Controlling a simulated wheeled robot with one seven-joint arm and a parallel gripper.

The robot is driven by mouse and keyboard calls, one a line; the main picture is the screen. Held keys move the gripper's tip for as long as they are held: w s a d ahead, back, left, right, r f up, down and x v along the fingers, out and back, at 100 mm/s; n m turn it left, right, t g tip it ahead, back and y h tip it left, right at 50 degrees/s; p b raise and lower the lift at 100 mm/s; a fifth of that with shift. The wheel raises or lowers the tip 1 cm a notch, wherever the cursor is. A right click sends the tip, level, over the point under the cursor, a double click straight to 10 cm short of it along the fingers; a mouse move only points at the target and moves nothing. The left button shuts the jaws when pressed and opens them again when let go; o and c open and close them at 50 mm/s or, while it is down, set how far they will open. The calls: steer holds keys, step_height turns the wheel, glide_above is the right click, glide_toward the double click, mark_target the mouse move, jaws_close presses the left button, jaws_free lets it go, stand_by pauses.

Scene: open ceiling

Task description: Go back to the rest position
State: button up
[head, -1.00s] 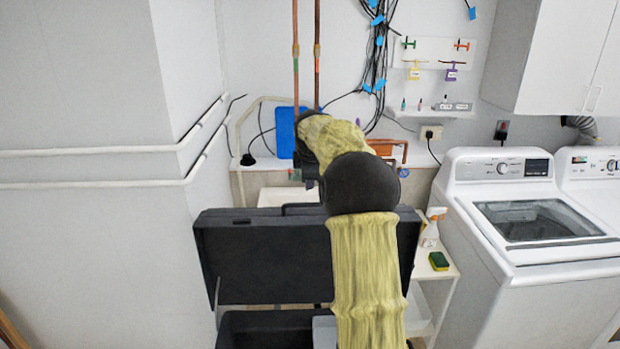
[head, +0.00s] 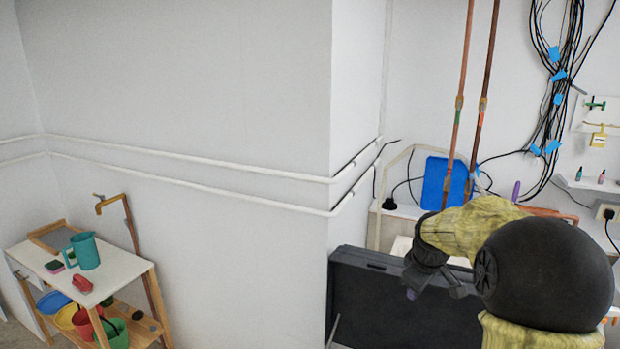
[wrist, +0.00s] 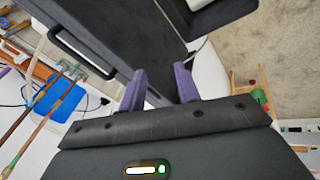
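My gripper (wrist: 160,82) shows in the wrist view with its two purple fingers spread apart. Nothing is between the fingertips. Beyond them is a black case (wrist: 125,35) with a handle, and I cannot tell how far off it is. In the head view my arm, in a yellow cover, is at the lower right. Its dark end (head: 430,272) hangs in front of the raised lid of the black case (head: 365,295).
A white-topped wooden stand (head: 115,268) with a teal jug (head: 84,250) is at the lower left. A white wall column (head: 230,110) with pipes fills the middle. A blue panel (head: 445,183), copper pipes (head: 470,110) and black cables (head: 560,90) are at the right.

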steer(key=s+a+f+m, duration=0.2)
steer(key=s+a+f, duration=0.1)
steer(key=s, duration=0.5)
steer(key=s+a+f+m+g, duration=0.1)
steer(key=s+a+f+m, duration=0.2)
steer(key=s, duration=0.4)
steer(key=s+a+f+m+g+y, duration=0.1)
steer(key=s+a+f+m, duration=0.2)
steer(key=s, duration=0.5)
steer(key=shift+s+a+f, duration=0.15)
steer(key=shift+s+a, duration=0.2)
steer(key=shift+a, duration=0.15)
